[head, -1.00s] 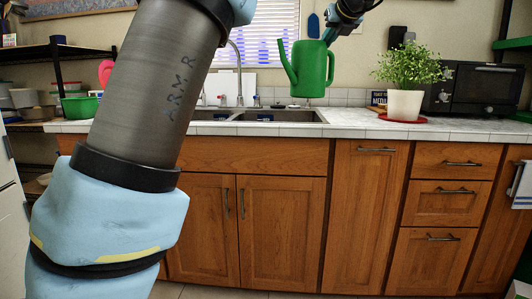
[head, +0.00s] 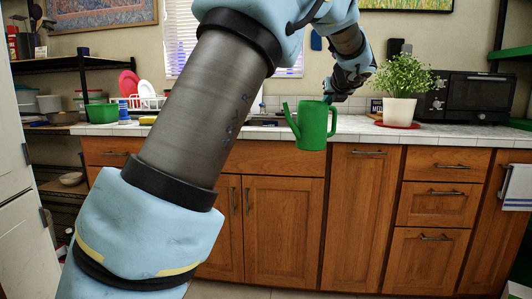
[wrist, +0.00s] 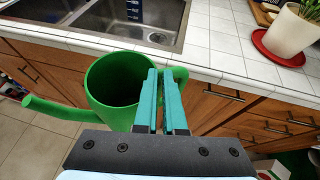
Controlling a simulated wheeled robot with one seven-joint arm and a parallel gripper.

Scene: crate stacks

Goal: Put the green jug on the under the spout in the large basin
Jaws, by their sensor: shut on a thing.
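The green jug (head: 312,126) hangs upright in front of the counter's front edge in the head view, its spout to the left. In the wrist view the jug (wrist: 110,82) shows its open top, with its spout toward the lower left. My gripper (head: 330,97) is shut on the jug's handle side, and its teal fingers (wrist: 163,75) are close together there in the wrist view. The sink basin (wrist: 135,15) lies beyond the counter edge in the wrist view. In the head view my arm hides most of the sink, and the tap is not visible.
A potted plant (head: 400,105) on a red saucer stands right of the sink, beside a black toaster oven (head: 482,95). The tiled counter (wrist: 222,45) right of the sink is clear.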

